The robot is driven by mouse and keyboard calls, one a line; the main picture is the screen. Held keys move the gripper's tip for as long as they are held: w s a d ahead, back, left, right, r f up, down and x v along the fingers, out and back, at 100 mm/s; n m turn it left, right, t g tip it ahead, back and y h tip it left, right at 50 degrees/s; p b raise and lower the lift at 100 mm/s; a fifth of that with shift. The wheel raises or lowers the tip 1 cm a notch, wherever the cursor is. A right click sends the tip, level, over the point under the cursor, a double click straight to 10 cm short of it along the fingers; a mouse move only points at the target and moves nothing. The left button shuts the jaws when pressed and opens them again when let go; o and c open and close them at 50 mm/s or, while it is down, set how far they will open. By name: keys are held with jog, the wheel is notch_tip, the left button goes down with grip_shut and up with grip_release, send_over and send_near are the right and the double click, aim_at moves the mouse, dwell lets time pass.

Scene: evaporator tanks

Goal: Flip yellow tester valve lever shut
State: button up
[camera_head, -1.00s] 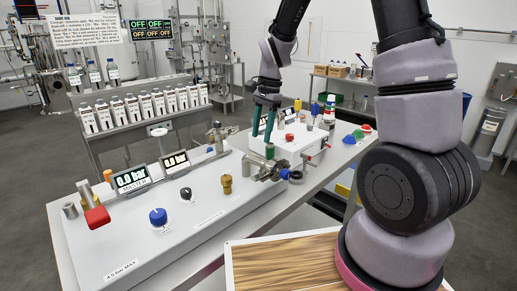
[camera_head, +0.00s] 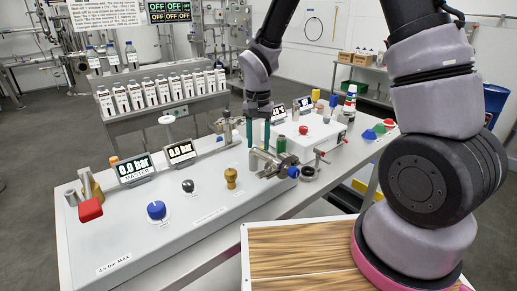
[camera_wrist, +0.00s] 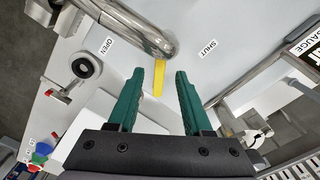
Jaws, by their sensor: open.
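The yellow lever (camera_wrist: 159,77) shows in the wrist view as a flat strip beside a shiny metal pipe fitting (camera_wrist: 145,30). It lies between the labels OPEN (camera_wrist: 107,46) and SHUT (camera_wrist: 210,48), pointing towards my gripper. My gripper (camera_wrist: 159,74) is open, with a green finger on each side of the lever's near end; I cannot tell whether either finger touches it. In the head view my gripper (camera_head: 258,143) points down above the metal fitting (camera_head: 276,163) at the panel's right end. The lever cannot be made out there.
A white box (camera_head: 305,140) stands close behind my gripper. A wooden board (camera_head: 300,260) lies in front.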

jog(key=shift+f, duration=1.45)
grip_shut()
dwell(0.3)
